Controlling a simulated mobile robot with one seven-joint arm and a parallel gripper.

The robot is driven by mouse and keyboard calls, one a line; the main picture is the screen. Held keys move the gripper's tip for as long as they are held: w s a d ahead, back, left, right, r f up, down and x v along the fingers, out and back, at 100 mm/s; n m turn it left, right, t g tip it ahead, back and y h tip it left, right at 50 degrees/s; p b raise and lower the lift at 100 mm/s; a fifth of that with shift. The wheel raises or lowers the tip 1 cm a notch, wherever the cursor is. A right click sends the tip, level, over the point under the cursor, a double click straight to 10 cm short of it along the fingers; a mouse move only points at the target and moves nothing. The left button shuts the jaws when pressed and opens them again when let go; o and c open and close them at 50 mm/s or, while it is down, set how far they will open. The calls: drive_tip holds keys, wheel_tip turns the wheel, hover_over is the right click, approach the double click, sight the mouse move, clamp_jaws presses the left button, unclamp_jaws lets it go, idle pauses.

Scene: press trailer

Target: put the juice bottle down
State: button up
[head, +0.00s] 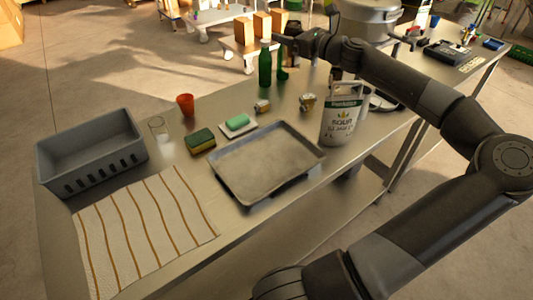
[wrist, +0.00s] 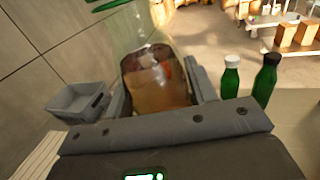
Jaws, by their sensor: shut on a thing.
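In the wrist view my gripper (wrist: 158,78) is shut on a see-through bottle with orange-brown contents, which I take for the juice bottle (wrist: 155,82). Its clear upper part reaches toward the top of that view, where a green piece shows. Its base is hidden, so I cannot tell whether it touches anything. In the head view my arm reaches over the far part of the metal table (head: 235,232), with its end near two green bottles. I cannot make out the held bottle there.
A green bottle with a white cap (wrist: 230,77) and one with a dark cap (wrist: 266,80) stand close by on the right. A red cup (head: 185,104), sponge (head: 200,140), metal tray (head: 265,163), flour bag (head: 341,118) and grey crate (head: 90,150) occupy the table. Bare metal lies around the cup.

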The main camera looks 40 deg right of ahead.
drive_tip(key=s+a+r+n+g+y, duration=0.1)
drive_tip(key=s+a+r+n+y, duration=0.1)
drive_tip(key=s+a+y, duration=0.3)
drive_tip(key=s+a+r+n+g, duration=0.2)
drive_tip(key=s+r, duration=0.1)
drive_tip(key=s, duration=0.5)
drive_tip(key=s+a+r+n+g+y, duration=0.1)
drive_tip(key=s+a+r+n+y, duration=0.1)
drive_tip(key=s+a+y, duration=0.3)
wheel_tip(320, 180, down, 18)
drive_tip(key=s+d+h, duration=0.1)
drive_tip(key=s+h, duration=0.1)
drive_tip(key=w+a+f, duration=0.6)
drive_tip(key=w+f, duration=0.4)
drive_tip(key=f, duration=0.1)
drive_tip(key=shift+g, duration=0.3)
drive_tip(key=shift+a+f, duration=0.1)
drive_tip(key=shift+f, duration=0.05)
drive_tip(key=o, duration=1.4)
drive_tip(key=v, duration=1.2)
